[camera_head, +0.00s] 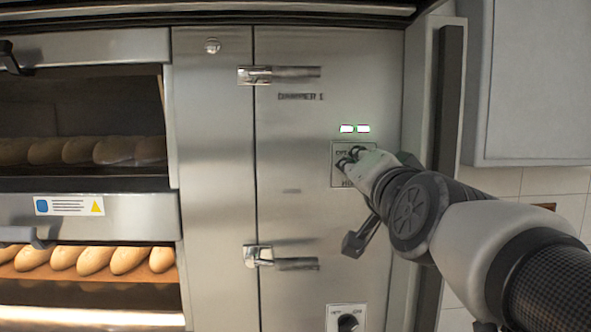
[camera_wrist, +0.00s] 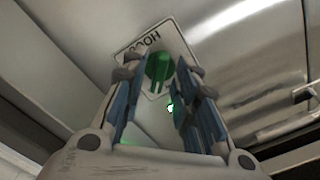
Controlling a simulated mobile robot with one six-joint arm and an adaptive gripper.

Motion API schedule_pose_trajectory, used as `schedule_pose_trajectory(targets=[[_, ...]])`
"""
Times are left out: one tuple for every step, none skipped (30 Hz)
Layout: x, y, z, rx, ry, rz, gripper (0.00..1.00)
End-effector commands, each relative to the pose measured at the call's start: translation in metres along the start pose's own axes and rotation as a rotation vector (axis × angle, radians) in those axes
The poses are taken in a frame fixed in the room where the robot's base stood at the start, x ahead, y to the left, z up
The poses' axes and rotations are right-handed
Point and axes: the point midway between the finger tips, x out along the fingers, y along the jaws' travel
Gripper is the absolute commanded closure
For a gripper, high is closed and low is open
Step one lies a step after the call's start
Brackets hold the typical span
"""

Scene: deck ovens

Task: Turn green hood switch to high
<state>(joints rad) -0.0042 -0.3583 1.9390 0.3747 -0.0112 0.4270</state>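The green hood switch (camera_wrist: 158,70) is a round knob with a raised grip bar, on a white plate marked HOOD (camera_wrist: 133,48) that appears upside down in the wrist view. In the head view the plate (camera_head: 338,176) is on the steel panel, and my gripper hides the knob. My gripper (camera_wrist: 160,78) is open, with one finger on each side of the knob; I cannot tell whether they touch it. In the head view my gripper (camera_head: 350,157) is right at the plate. The setting the knob points to is unclear.
Small lit indicators (camera_head: 355,128) are above the plate. A black knob (camera_head: 347,322) is lower on the panel. Ovens with bread loaves (camera_head: 95,260) are at left. A grey cabinet (camera_head: 535,80) is at right.

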Motion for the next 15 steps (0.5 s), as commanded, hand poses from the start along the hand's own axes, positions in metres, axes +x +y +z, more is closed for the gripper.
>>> schedule_pose_trajectory(targets=[[0.0,0.0,0.0,0.0,0.0,0.0,0.69],[0.0,0.0,0.0,-0.001,0.0,0.0,0.69],[0.0,0.0,0.0,-0.001,0.0,0.0,0.69],[0.0,0.0,0.0,-0.001,0.0,0.0,0.69],[0.0,0.0,0.0,-0.001,0.0,0.0,0.69],[0.0,0.0,0.0,-0.001,0.0,0.0,0.69],[0.0,0.0,0.0,-0.001,0.0,0.0,0.69],[0.0,0.0,0.0,-0.001,0.0,0.0,0.69],[-0.001,0.0,0.0,-0.001,0.0,0.0,0.69],[-0.001,0.0,0.0,-0.001,0.0,0.0,0.69],[-0.003,0.0,0.0,-0.001,0.0,-0.001,0.69],[-0.005,0.0,-0.001,-0.001,0.0,-0.001,0.69],[-0.007,0.0,-0.001,-0.002,0.001,-0.002,0.69],[-0.01,-0.001,-0.001,-0.001,0.001,-0.002,0.69],[-0.016,-0.001,-0.001,-0.002,0.001,-0.003,0.69]])
